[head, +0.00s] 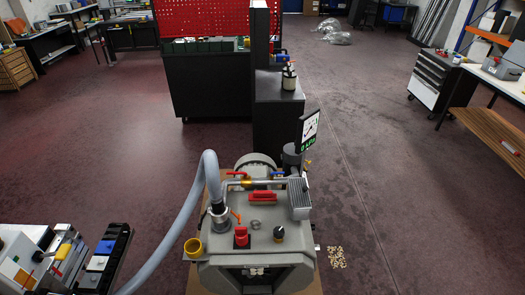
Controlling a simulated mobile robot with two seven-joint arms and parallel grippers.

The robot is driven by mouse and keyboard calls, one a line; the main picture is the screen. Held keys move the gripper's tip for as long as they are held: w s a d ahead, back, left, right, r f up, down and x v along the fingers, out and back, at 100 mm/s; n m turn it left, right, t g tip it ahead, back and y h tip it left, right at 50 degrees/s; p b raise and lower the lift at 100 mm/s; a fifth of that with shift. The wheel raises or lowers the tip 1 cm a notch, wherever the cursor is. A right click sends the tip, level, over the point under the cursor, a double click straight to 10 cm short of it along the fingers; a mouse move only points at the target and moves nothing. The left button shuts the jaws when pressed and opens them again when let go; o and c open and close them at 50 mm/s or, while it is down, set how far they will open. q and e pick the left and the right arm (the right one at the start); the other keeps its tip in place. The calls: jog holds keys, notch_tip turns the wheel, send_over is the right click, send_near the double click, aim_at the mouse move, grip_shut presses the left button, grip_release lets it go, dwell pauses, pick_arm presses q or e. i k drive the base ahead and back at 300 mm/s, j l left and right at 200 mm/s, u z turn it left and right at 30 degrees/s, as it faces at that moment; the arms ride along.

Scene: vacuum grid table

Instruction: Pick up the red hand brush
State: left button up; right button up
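No object can be clearly recognised as the red hand brush at this size. A small red elongated object (262,197) lies on top of the grey machine (222,246) in front of me; I cannot tell whether it is the brush or a part of the machine. Neither my left nor my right gripper is in view.
A thick grey hose (188,213) runs from the machine down to the left. White equipment (25,258) fills the lower left. A dark cabinet (209,85) with a red pegboard (203,22) stands behind. Pale chips (336,257) lie right of the machine. The right floor is mostly clear.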

aim_at(258, 198)
jog(key=i+j+z, duration=0.5)
jog(key=i, duration=0.15)
jog(key=i+j+z, duration=0.45)
jog(key=i+j, duration=0.15)
jog(key=i+j+z, duration=0.25)
jog(key=j, duration=0.25)
jog(key=i+j+z, duration=0.25)
jog(key=j, duration=0.2)
jog(key=i+j+z, duration=0.2)
jog(key=j, duration=0.25)
jog(key=k, duration=0.1)
